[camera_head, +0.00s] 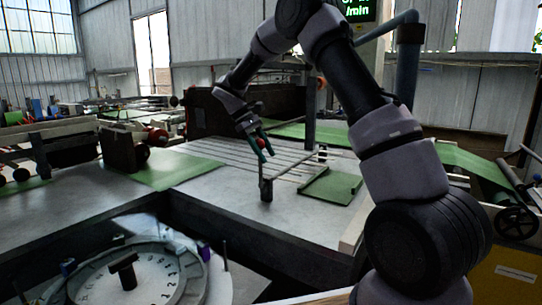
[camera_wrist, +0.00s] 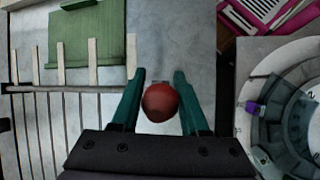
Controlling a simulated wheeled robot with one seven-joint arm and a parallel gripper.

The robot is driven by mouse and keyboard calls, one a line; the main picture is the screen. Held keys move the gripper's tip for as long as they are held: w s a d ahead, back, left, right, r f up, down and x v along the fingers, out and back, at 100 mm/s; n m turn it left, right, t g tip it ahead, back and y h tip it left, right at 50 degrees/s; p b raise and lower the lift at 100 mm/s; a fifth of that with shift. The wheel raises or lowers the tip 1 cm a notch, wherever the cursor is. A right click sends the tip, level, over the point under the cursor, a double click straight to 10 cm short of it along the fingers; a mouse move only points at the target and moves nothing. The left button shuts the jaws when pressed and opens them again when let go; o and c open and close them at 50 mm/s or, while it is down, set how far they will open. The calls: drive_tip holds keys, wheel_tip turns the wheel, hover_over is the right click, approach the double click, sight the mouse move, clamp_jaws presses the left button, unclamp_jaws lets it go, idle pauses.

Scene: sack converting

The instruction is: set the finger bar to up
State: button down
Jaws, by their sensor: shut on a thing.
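The finger bar (camera_head: 292,166) is a thin grey rod running over the slatted grey table, from a short dark post (camera_head: 266,191) back to the right. In the wrist view it shows as a grey bar (camera_wrist: 70,88) crossing the pale slats at left. A red ball knob (camera_wrist: 160,101) sits between the green fingers of my gripper (camera_wrist: 158,90); it also shows in the head view (camera_head: 261,143), above the post at the rod's near end. My gripper (camera_head: 262,151) is shut on this knob.
A green sack piece (camera_head: 332,187) lies on the table right of the bar. A round dial (camera_head: 140,278) with numbers and a dark handle is at lower left. A dark vertical post (camera_head: 310,105) stands behind the bar. The table left of the bar is clear.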

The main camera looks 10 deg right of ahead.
drive_tip(key=shift+w+a+r, duration=0.15)
drive_tip(key=shift+w+a, duration=0.65)
drive_tip(key=shift+w, duration=0.1)
drive_tip(key=shift+c, duration=2.2)
unclamp_jaws()
drive_tip(key=v, duration=1)
drive_tip(key=shift+a+r, duration=0.2)
drive_tip(key=shift+r, duration=0.1)
